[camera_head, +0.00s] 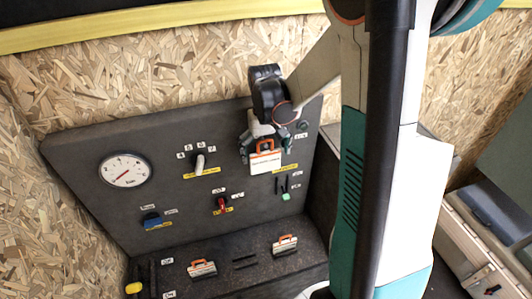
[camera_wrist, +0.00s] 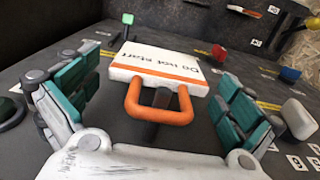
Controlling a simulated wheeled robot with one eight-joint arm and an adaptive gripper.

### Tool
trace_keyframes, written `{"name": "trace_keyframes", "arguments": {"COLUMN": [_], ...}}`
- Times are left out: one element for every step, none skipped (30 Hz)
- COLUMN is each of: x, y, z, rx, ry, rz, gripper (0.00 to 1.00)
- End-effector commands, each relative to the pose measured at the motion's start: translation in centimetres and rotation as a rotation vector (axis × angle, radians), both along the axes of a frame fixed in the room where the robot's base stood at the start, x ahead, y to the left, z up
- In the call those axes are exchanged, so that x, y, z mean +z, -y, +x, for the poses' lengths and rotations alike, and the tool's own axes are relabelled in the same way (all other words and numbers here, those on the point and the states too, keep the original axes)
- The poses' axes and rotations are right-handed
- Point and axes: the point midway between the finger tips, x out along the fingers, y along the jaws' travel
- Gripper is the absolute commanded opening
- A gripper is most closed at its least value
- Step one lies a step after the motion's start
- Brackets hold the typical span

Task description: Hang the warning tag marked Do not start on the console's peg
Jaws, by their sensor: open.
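The white tag marked Do not start (camera_wrist: 165,62) has an orange stripe and an orange loop handle. In the head view the tag (camera_head: 265,163) is at the upright console panel (camera_head: 110,205), near its upper right. In the wrist view a dark, peg-like shape (camera_wrist: 161,98) shows inside the loop; its tip is hard to make out. My gripper (camera_wrist: 155,100) is open, with its teal-padded fingers apart on either side of the tag and a visible gap to each. In the head view my gripper (camera_head: 268,138) is at the tag's top, partly hiding the loop.
The panel carries a round gauge (camera_head: 125,170), a selector knob (camera_head: 200,163), a red switch (camera_head: 222,204), a blue knob (camera_head: 152,220) and a green-tipped lever (camera_head: 286,196). Two more orange-handled tags (camera_head: 202,268) (camera_head: 285,245) lie on the console's lower ledge.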

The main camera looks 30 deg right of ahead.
Motion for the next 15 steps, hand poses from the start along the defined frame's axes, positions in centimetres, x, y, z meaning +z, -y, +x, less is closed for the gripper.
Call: {"name": "trace_keyframes", "arguments": {"x": [0.0,0.1,0.3,0.4,0.7,1.1,1.5,2.0,2.7,3.3,3.9,4.8,5.5,6.1,6.9], "y": [0.2,0.2,0.2,0.2,0.2,0.1,0.1,0.1,0.1,0.1,0.0,0.0,0.0,0.0,-0.1], "z": [0.6,0.6,0.6,0.6,0.6,0.5,0.5,0.4,0.3,0.2,0.2,0.0,0.0,-0.1,-0.2], "rx": [0.000,0.000,0.000,0.000,0.000,0.000,0.000,0.000,0.000,0.000,0.000,0.000,0.000,0.000,0.000], "ry": [0.010,0.010,0.010,0.010,0.010,0.010,0.010,0.010,0.010,0.011,0.011,0.011,0.012,0.012,0.011], "rz": [-0.003,-0.003,-0.003,-0.003,-0.003,-0.003,-0.003,-0.003,-0.003,-0.003,-0.003,-0.003,-0.003,-0.003,-0.003], "gripper": [1.00,1.00,1.00,1.00,1.00,1.00,1.00,1.00,1.00,1.00,1.00,1.00,1.00,1.00,1.00]}}
